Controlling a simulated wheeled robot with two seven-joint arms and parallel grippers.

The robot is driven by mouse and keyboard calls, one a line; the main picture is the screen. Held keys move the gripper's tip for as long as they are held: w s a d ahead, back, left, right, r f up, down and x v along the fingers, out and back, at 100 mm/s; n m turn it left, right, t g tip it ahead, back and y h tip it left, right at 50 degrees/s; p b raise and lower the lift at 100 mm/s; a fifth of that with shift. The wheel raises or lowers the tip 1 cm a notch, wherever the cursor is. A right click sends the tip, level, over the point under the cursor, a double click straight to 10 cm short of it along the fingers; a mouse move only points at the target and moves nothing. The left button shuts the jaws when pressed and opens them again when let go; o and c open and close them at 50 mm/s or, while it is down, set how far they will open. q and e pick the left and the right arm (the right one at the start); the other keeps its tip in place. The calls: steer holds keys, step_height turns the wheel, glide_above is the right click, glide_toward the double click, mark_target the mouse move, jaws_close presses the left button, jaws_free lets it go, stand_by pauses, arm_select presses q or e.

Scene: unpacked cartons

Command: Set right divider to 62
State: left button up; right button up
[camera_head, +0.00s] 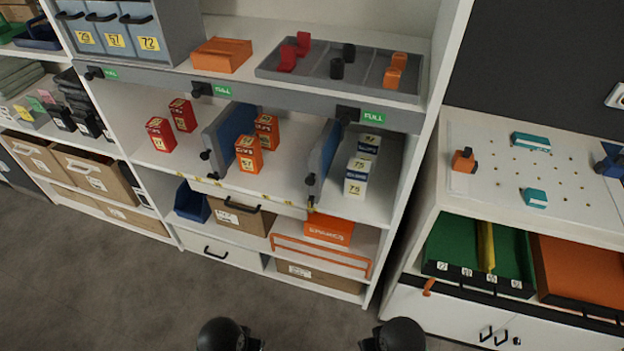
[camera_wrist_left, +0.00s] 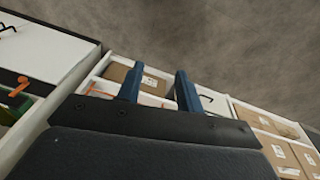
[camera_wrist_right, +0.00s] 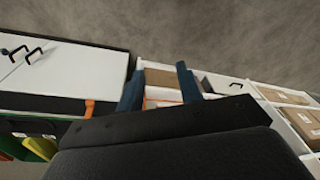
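The right divider (camera_head: 325,158) is an upright grey-blue panel with black knobs on its front edge. It stands on the middle shelf between the orange cartons (camera_head: 249,154) and the white-and-blue cartons (camera_head: 356,178). The left divider (camera_head: 229,134) stands between the red cartons (camera_head: 160,134) and the orange ones. Small yellow marks (camera_head: 262,196) run along the shelf's front edge; their numbers are too small to read. My left gripper (camera_wrist_left: 158,84) and right gripper (camera_wrist_right: 158,76) each show two separated fingers, open and empty. Both are well away from the dividers.
Green FULL tags and black knobs line the grey rail (camera_head: 270,98) above the shelf. A grey tray (camera_head: 310,72) and orange box (camera_head: 221,54) sit higher. A white pegboard table (camera_head: 500,178) stands to the right. Bare floor (camera_head: 140,285) lies in front.

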arm_select(q)
steer(key=shift+o, duration=0.4)
steer(key=shift+s, duration=0.1)
steer(key=shift+o, duration=0.8)
steer(key=shift+f, duration=0.15)
steer(key=m+t+h+b, duration=0.2)
steer(key=t+h+b, duration=0.2)
steer(key=t, duration=1.2)
glide_toward(309, 183)
steer(key=w, duration=0.3)
steer(key=shift+d+p+x, duration=0.25)
steer(key=shift+p+x, duration=0.05)
steer(key=shift+x, duration=1.65)
steer(key=shift+d+p+x, duration=0.2)
steer(key=shift+p+x, duration=0.05)
steer(key=shift+x, duration=1.75)
steer(key=shift+s, duration=0.15)
arm_select(e)
steer(key=a+r, duration=0.1)
steer(key=s+r, duration=0.1)
steer(key=r, duration=0.1)
steer(key=shift+a+t+y, duration=0.3)
steer(key=shift+a+t, duration=0.1)
